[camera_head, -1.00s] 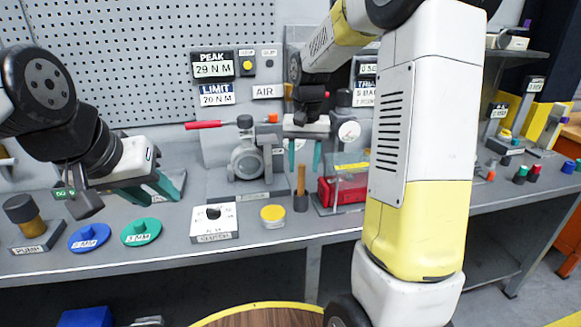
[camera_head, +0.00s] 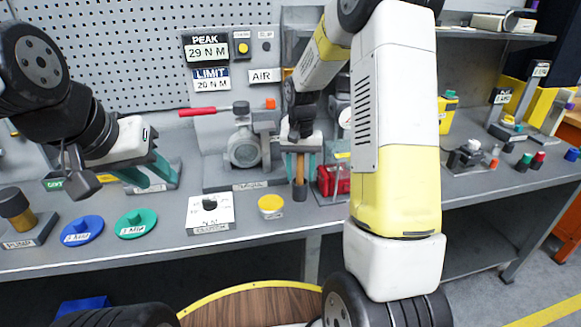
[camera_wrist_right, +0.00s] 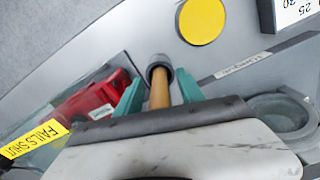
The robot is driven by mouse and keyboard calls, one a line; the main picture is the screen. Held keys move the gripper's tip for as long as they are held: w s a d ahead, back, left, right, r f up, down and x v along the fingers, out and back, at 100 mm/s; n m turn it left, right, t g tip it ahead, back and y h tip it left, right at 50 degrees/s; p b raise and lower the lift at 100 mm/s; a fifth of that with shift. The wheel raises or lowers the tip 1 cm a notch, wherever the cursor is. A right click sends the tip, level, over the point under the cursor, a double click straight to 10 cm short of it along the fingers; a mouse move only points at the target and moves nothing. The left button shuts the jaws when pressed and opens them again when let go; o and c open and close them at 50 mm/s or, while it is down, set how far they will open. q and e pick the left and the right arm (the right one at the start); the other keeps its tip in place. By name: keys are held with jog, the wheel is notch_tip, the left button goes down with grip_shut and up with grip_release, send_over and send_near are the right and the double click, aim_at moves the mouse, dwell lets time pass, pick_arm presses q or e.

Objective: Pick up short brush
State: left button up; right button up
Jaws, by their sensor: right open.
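The short brush (camera_head: 300,172) stands upright on the bench, with a wooden handle and a dark grey end at the bottom. My right gripper (camera_head: 301,165) is lowered over it, open, with its teal fingers on either side of the handle. In the right wrist view the brush (camera_wrist_right: 159,88) lies between the two fingertips (camera_wrist_right: 158,95), with a visible gap on each side; its upper part is hidden by the gripper body. My left gripper (camera_head: 155,172) hangs over the left part of the bench, away from the brush; its finger opening is unclear.
A yellow round disc (camera_head: 270,204) and a white clutch box (camera_head: 210,214) are left of the brush. A red box (camera_head: 335,180) stands close on its right. A grey valve body (camera_head: 243,148) is behind. Green (camera_head: 135,224) and blue (camera_head: 82,231) discs lie further left.

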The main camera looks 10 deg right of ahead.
grip_shut()
